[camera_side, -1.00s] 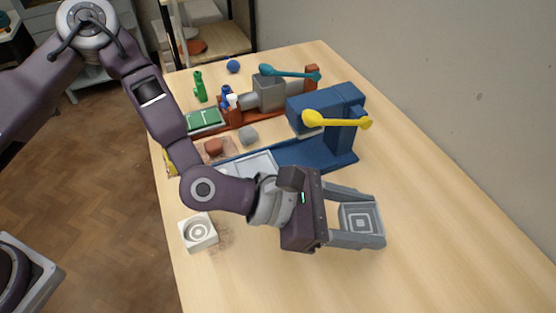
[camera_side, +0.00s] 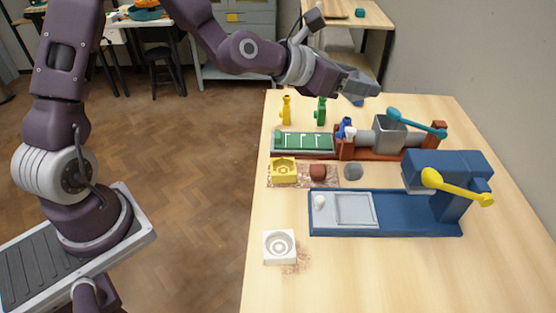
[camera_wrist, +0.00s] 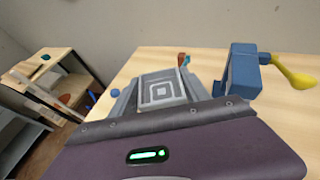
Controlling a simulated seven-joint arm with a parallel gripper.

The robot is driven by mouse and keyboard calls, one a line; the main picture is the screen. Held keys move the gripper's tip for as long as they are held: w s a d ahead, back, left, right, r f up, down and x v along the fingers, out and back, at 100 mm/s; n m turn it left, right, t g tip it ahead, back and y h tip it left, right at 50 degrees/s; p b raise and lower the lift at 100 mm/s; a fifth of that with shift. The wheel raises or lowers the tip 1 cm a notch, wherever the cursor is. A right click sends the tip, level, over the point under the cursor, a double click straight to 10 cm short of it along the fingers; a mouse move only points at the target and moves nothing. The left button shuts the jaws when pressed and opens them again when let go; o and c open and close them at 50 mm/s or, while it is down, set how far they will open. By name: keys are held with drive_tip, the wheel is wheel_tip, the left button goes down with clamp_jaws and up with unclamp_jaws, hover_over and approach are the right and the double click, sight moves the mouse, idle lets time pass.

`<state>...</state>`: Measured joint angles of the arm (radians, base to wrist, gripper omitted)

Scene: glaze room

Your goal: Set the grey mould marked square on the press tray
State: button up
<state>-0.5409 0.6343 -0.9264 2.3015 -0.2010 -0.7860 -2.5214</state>
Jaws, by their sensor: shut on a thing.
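My gripper (camera_side: 354,84) is shut on the grey mould, high over the far end of the table. The grey mould (camera_wrist: 162,90) shows nested square outlines on its face in the wrist view, between the two fingers. In the side view the mould is hard to tell from the grey fingers. The press is blue (camera_side: 450,185), with a yellow lever. Its pale grey rectangular tray (camera_side: 355,209) lies on the blue base, well away from my gripper, with nothing on it. A small whitish lump (camera_side: 320,202) sits at the base's left end.
A white mould with rings (camera_side: 279,247) lies at the near left. A yellow mould (camera_side: 284,170), a brown lump (camera_side: 318,171) and a grey lump (camera_side: 353,171) lie behind the press. A red machine with a teal lever (camera_side: 417,124) and bottles (camera_side: 321,110) stand farther back.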

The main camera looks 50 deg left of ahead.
drive_tip(key=s+a+f+n+t+y, duration=0.1)
drive_tip(key=s+a+n+y, duration=0.1)
drive_tip(key=a, duration=1.3)
drive_tip(key=shift+n+y, duration=0.9)
drive_tip(key=shift+y, duration=0.3)
wheel_tip(320, 180, up, 5)
drive_tip(key=s+d+m+g+h, duration=0.1)
drive_tip(key=s+d+m+h, duration=0.1)
drive_tip(key=d, duration=1)
drive_tip(key=s+d+m+g+h, duration=0.2)
drive_tip(key=d+m+h, duration=0.2)
drive_tip(key=d, duration=0.8)
drive_tip(key=s+d+m+g+h, duration=0.2)
drive_tip(key=s+d+m+h, duration=0.1)
drive_tip(key=d, duration=0.9)
drive_tip(key=shift+d+r+m+h, duration=0.1)
drive_tip(key=shift+d+m+h, duration=0.05)
drive_tip(key=shift+m+h, duration=0.4)
drive_tip(key=s+d+m+g+h, duration=0.3)
drive_tip(key=s+d, duration=0.6)
drive_tip(key=d, duration=0.2)
drive_tip(key=shift+y, duration=0.25)
wheel_tip(320, 180, down, 26)
drive_tip(key=shift+s+f, duration=0.15)
